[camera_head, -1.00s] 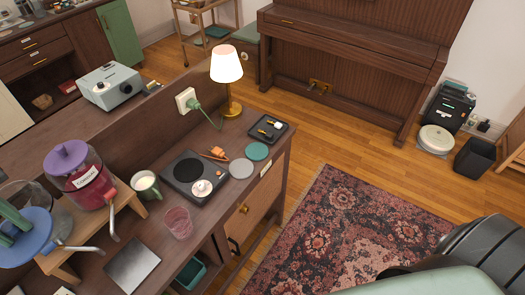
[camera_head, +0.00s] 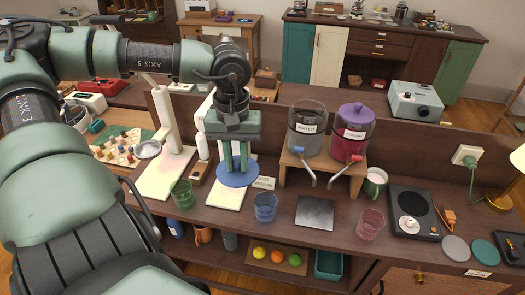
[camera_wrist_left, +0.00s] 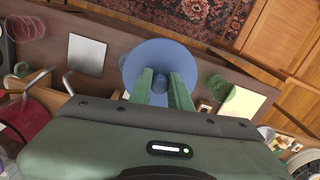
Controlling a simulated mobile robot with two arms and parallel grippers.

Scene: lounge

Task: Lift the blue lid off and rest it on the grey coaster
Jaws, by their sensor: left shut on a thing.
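My left gripper (camera_head: 237,160) is shut on the knob of the round blue lid (camera_head: 238,176). It holds the lid level over the counter, left of the water jar (camera_head: 306,138), which stands open on a wooden stand. In the left wrist view the lid (camera_wrist_left: 150,52) shows below my fingers (camera_wrist_left: 161,84). The flat round grey coaster (camera_head: 455,248) lies bare on the counter at the far right, beside a teal coaster (camera_head: 486,252). My right gripper is not in view.
A jar with a purple lid (camera_head: 357,112) stands beside the water jar. A blue glass (camera_head: 265,207), a grey square plate (camera_head: 314,213), a pink glass (camera_head: 370,224), a mug (camera_head: 376,181) and a hotplate (camera_head: 413,216) stand between lid and coaster. A green glass (camera_head: 182,194) stands left.

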